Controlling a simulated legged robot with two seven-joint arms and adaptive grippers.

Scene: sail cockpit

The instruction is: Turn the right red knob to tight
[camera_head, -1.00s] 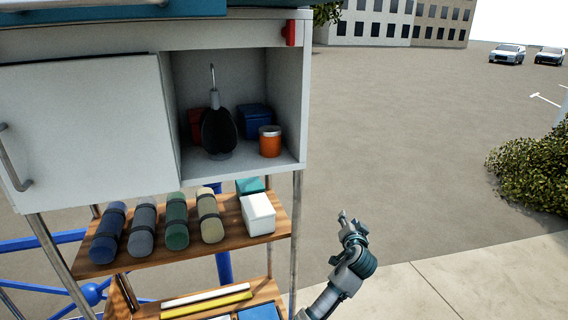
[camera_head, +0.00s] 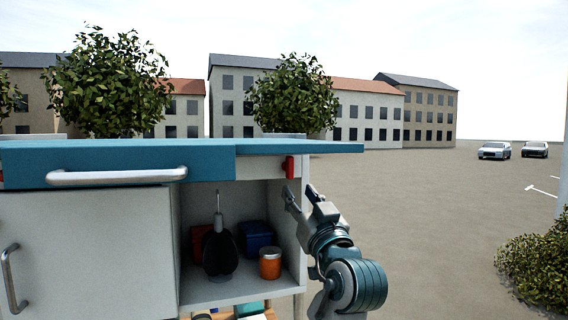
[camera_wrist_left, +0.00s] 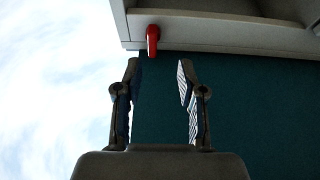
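One red knob (camera_head: 290,167) shows on the cabinet's front frame, at its upper right corner just under the teal top. It stands upright in the head view. In the left wrist view the red knob (camera_wrist_left: 153,40) is a rounded handle just beyond the fingertips. My left gripper (camera_head: 301,192) is just below and right of the knob in the head view. In the left wrist view my left gripper (camera_wrist_left: 158,68) is open, with a clear gap between its fingers. The knob lies ahead of that gap, apart from the fingers. My right gripper is out of view.
The teal top (camera_head: 300,147) overhangs the knob. Left of it are a drawer handle (camera_head: 117,176) and a white door (camera_head: 90,250). The open compartment holds a black bulb-shaped item (camera_head: 219,251), an orange jar (camera_head: 270,264) and boxes. Right of the cabinet is open pavement.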

